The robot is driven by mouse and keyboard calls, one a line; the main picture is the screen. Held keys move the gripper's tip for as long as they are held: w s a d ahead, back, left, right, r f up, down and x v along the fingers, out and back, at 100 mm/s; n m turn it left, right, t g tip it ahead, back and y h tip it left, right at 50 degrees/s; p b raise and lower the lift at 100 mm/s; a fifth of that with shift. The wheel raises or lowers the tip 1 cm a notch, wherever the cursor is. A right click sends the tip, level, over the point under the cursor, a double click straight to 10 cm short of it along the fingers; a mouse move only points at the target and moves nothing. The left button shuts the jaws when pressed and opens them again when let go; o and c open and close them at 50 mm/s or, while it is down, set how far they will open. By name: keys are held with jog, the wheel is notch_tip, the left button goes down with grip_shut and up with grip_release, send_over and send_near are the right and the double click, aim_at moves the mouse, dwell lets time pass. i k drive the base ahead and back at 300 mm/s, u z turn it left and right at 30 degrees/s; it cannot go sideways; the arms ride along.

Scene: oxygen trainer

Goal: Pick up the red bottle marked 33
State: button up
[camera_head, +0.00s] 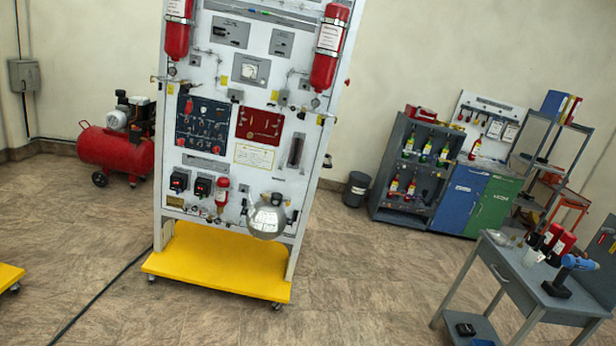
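No number 33 can be read on anything in the camera view, so I cannot tell which bottle is marked 33. Several small bottles with red parts stand in the grey shelf unit, on an upper shelf (427,148) and a lower shelf (394,183). A red bottle-like object (475,148) stands on top of the blue cabinet. Dark and red cylinders (562,245) stand on the grey workbench at the right. Two large red cylinders, left (178,30) and right (328,50), are mounted high on the trainer panel. My gripper is not in view.
The white trainer panel (215,75) stands on a yellow wheeled base (215,262). A red compressor (110,148) is at the left. The grey workbench (510,268) holds a blue drill (575,263). A dark bin (356,189) stands by the wall. The floor between panel and workbench is clear.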

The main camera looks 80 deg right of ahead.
aim_at(475, 149)
jog(key=z, duration=0.2)
jog(key=i, duration=0.1)
jog(key=z, duration=3.05)
jog(key=k, duration=0.9)
jog(key=z, duration=0.2)
jog(key=i, duration=0.9)
jog(key=u, duration=0.1)
